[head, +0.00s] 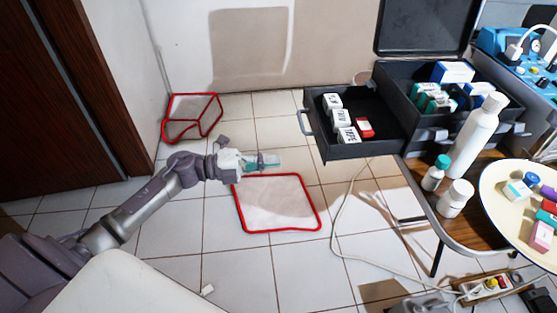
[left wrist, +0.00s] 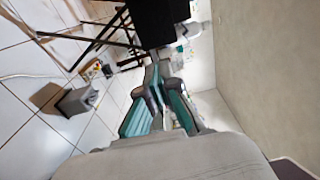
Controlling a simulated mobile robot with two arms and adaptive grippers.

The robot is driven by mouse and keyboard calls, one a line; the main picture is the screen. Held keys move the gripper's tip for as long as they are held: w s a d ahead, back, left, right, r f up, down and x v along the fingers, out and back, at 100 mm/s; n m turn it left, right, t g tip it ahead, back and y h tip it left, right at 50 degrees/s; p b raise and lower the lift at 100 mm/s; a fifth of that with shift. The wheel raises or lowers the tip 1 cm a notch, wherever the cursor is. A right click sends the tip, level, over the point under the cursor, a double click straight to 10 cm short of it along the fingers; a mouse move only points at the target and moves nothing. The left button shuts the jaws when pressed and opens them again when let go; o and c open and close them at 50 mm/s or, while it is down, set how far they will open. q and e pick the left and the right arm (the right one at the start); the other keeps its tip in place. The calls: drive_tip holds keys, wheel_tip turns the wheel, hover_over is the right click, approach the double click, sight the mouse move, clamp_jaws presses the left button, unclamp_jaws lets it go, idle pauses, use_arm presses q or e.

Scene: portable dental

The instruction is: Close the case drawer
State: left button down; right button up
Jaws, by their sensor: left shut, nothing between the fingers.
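The case drawer (head: 375,149) is black and pulled out to the left of the black case (head: 400,80) in the head view. It has a grey handle (head: 305,121) on its left face. Several small white boxes and a red one lie inside it. My left gripper (head: 278,161) is shut and empty, left of the drawer and apart from the handle. In the left wrist view its teal-padded fingers (left wrist: 158,90) point toward a dark box shape (left wrist: 160,22), probably the drawer. My right gripper is in neither view.
The case stands on a wooden table (head: 450,215) with white bottles (head: 476,138) and a round cream tray (head: 490,207). A white cable (head: 337,230) runs over the tiled floor. Red-edged floor mat (head: 277,203) and red-edged bin (head: 190,118) are at left. Floor between gripper and drawer is clear.

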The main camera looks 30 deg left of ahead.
use_arm(q)
drive_tip(key=x, duration=1)
drive_tip(key=shift+w, duration=0.1)
drive_tip(key=shift+w+d, duration=0.35)
drive_tip(key=shift+d, duration=0.1)
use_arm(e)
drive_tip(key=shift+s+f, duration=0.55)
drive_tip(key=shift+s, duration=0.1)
use_arm(q)
drive_tip(key=shift+w+d, duration=0.3)
drive_tip(key=shift+d, duration=0.15)
approach(380, 150)
drive_tip(key=shift+s+d+r, duration=0.1)
drive_tip(key=shift+d+r, duration=0.05)
drive_tip(key=shift+r, duration=0.05)
drive_tip(key=b+x, duration=0.1)
drive_tip(key=x, duration=0.7)
drive_tip(key=shift+f, duration=0.1)
drive_tip(key=shift+b+x, duration=0.4)
drive_tip(key=shift+x, duration=0.55)
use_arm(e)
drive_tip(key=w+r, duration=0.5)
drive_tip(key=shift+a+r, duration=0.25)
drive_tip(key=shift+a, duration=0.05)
